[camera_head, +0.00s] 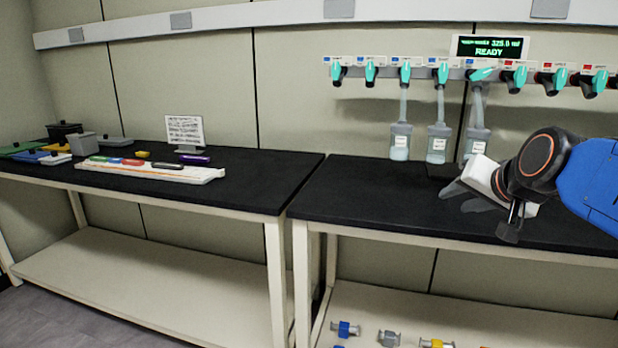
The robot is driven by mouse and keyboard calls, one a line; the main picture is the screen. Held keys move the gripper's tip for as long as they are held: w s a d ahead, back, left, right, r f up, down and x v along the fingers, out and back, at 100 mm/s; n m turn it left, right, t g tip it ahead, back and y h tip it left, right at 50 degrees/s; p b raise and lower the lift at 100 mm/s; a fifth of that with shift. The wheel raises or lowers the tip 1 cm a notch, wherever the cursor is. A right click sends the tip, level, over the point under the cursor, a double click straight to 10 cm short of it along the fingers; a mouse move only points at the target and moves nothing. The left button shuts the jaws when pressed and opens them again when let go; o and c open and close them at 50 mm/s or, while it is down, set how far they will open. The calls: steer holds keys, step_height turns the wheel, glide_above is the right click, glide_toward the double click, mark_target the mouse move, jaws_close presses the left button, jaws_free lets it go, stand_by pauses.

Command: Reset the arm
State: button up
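My gripper (451,201) is at the right, over the right bench (370,205), at the end of my arm with its blue link. It has a white body, and its two grey fingers point left and look spread apart, with nothing visible between them. Three clear flasks hang behind it from the manifold: the left flask (400,141), the middle flask (438,144) and the right flask (476,143). The right flask is closest to my gripper in the picture, and its lower end is near the gripper's white body. I cannot tell whether they touch.
Teal-handled valves (405,73) line the manifold under a display (489,48) reading READY. The left bench (250,175) holds a white rack (150,172), a sign (185,130) and several boxes (82,145). Small fittings (390,338) lie on the lower shelf. The right bench's front left is clear.

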steer(key=s+a+f+n+g, duration=0.2)
steer(key=s+f+n+g, duration=0.4)
steer(key=s+f, duration=1.4)
steer(key=shift+s+a+f, duration=0.15)
steer(key=shift+a+f, duration=0.25)
steer(key=shift+f, duration=0.5)
steer(key=shift+d, duration=0.1)
